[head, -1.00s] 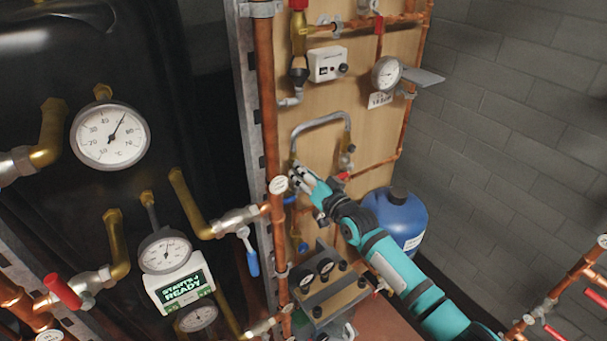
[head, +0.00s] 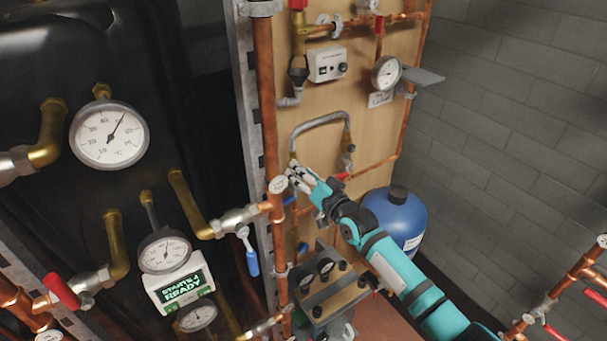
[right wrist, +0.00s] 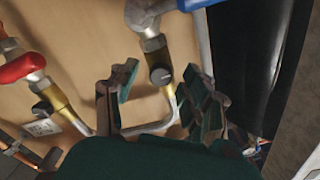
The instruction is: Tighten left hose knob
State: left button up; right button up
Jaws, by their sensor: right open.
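The grey hose (head: 320,122) arches in an upside-down U on the wooden board, with brass fittings at its ends. My right gripper (head: 297,178) is at its left end in the head view and covers most of the fitting there. In the right wrist view, the left hose knob (right wrist: 160,76) is a small dark round knob on a grey and brass fitting. The open fingers of my right gripper (right wrist: 162,97) stand on either side of it in that picture, with visible gaps. I cannot tell their depth relative to the knob. My left gripper is not in view.
A red valve handle (right wrist: 22,66) is at the hose's other end. A copper pipe (head: 268,120) runs just left of the gripper. A blue tank (head: 393,215) stands behind my right arm.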

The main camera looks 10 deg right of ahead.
jog(key=v, duration=1.2)
jog(key=s+d+f+g+h+b, duration=0.1)
jog(key=d+f+g+h, duration=0.1)
jog(key=f, duration=0.8)
jog(key=s+d+f+g+h+b, duration=0.1)
jog(key=d+f, duration=0.1)
jog(key=f, duration=0.8)
jog(key=s+d+f+g+h+b, duration=0.1)
jog(key=s+f+g, duration=0.1)
jog(key=s+f, duration=0.35)
jog(key=s+f+n+g, duration=0.1)
jog(key=s+f, duration=0.2)
jog(key=f, duration=0.6)
jog(key=s+d+f+g+h+b, duration=0.15)
jog(key=s+f, duration=0.25)
jog(key=f, duration=0.4)
jog(key=s+a+f+n+g, duration=0.1)
jog(key=s+f+g, duration=0.1)
jog(key=s+f, duration=0.5)
jog(key=s+a+f+n+g+b, duration=0.1)
jog(key=s+f, duration=0.6)
jog(key=s, duration=1)
jog(key=s+a+f+n+g, duration=0.1)
jog(key=s+f+g, duration=0.4)
jog(key=s, duration=0.8)
notch_tip(320, 180, down, 2)
jog(key=shift+f+n+h+b, duration=0.15)
jog(key=shift+n+h+b, duration=0.25)
jog(key=shift+n, duration=0.3)
jog(key=shift+g, duration=0.25)
